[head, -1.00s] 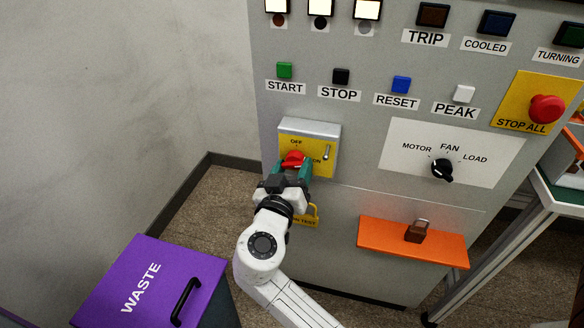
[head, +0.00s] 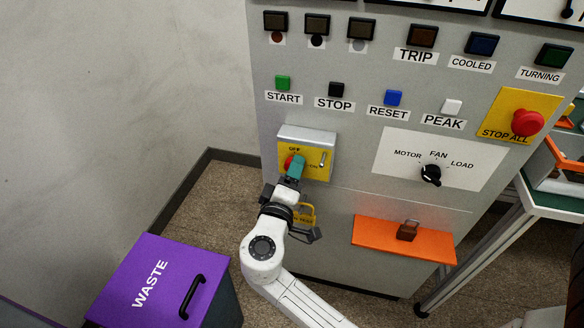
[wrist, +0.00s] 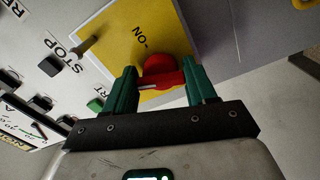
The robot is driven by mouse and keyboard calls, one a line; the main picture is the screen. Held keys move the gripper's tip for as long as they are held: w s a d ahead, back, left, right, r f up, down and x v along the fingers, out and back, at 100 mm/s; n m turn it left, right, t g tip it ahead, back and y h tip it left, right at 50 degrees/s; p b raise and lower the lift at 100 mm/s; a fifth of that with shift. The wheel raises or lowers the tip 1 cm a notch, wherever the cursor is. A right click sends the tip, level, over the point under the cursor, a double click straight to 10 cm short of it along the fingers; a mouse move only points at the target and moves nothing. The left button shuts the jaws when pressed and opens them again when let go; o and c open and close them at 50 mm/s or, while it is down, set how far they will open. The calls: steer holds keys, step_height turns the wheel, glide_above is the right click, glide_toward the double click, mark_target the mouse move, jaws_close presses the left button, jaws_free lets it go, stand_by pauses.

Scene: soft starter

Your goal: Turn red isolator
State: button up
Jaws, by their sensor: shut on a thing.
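The red isolator (head: 289,162) is a rotary knob on a yellow plate (head: 314,171) marked OFF and ON, in the left part of the grey panel. My gripper (head: 296,166) has its teal fingers at the knob and partly hides it in the head view. In the wrist view the red isolator (wrist: 162,68) sits between the two fingers of my gripper (wrist: 160,84), which is shut on it. The ON mark shows beyond the knob there. The handle's exact pointing is hard to tell.
A yellow padlock (head: 305,213) with a tag is close beside my wrist. An orange tray (head: 375,232) holding a brown padlock (head: 408,230) juts out at lower right. A purple WASTE bin (head: 150,292) stands at lower left. A hasp pin (head: 322,159) is right of the knob.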

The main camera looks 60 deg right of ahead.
steer(key=shift+r+n+p, duration=0.1)
steer(key=shift+n+p, duration=1)
steer(key=shift+n, duration=0.6)
steer(key=o, duration=0.8)
steer(key=v, duration=1)
steer(key=shift+s+a, duration=0.1)
steer(key=shift+a, duration=0.3)
